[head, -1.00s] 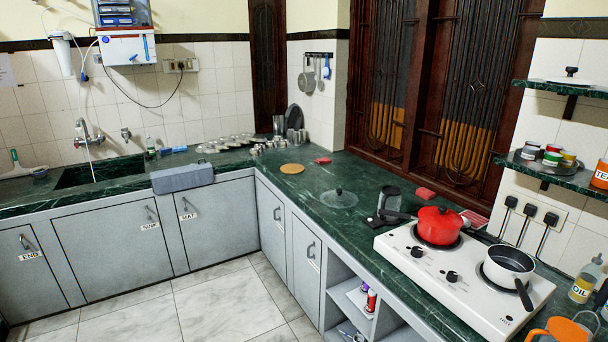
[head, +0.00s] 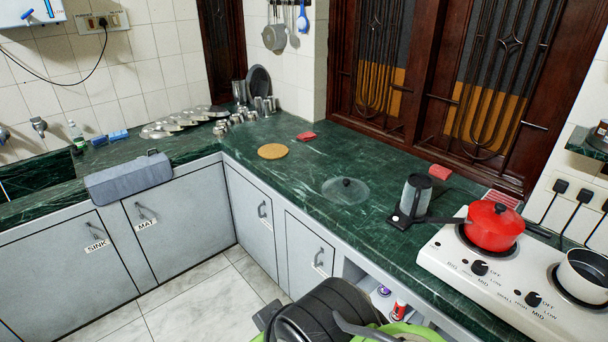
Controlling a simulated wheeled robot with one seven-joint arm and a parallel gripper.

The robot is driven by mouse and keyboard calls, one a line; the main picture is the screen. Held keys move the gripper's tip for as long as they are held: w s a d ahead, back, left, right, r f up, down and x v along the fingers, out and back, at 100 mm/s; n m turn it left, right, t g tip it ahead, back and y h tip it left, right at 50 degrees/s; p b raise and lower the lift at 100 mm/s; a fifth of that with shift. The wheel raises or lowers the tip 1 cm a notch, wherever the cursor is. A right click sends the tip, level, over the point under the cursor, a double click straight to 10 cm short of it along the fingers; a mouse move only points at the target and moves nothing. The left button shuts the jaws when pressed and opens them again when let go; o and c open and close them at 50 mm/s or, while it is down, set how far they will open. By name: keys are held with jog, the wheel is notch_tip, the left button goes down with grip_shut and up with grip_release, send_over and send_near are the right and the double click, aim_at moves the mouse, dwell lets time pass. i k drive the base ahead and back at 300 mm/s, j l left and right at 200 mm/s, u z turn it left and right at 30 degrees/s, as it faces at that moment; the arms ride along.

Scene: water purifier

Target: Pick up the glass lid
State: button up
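The glass lid (head: 335,193) lies flat on the green marble counter (head: 290,205), to the right of the cabinet corner. It is round and see-through, with a small dark knob on top standing upright. Nothing covers it. The fingers of my gripper do not show. A dark rounded shape and some green parts, likely my own body, rise at the bottom middle, in front of the counter and apart from the lid.
A dark kettle-like container (head: 416,195) stands right of the lid. Beyond it a red pot (head: 493,227) sits on the white stove (head: 475,262), its handle pointing toward the container. A round tan mat (head: 273,151) lies behind left. The counter around the lid is clear.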

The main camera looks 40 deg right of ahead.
aim_at(341, 190)
jog(key=i+z, duration=0.1)
jog(key=i, duration=0.6)
jog(key=i+j+z, duration=0.1)
jog(key=i, duration=0.6)
jog(key=i+z, duration=0.25)
jog(key=z, duration=0.15)
jog(key=i+z, duration=0.55)
jog(key=z, duration=0.25)
jog(key=i+z, duration=0.45)
jog(key=z, duration=0.2)
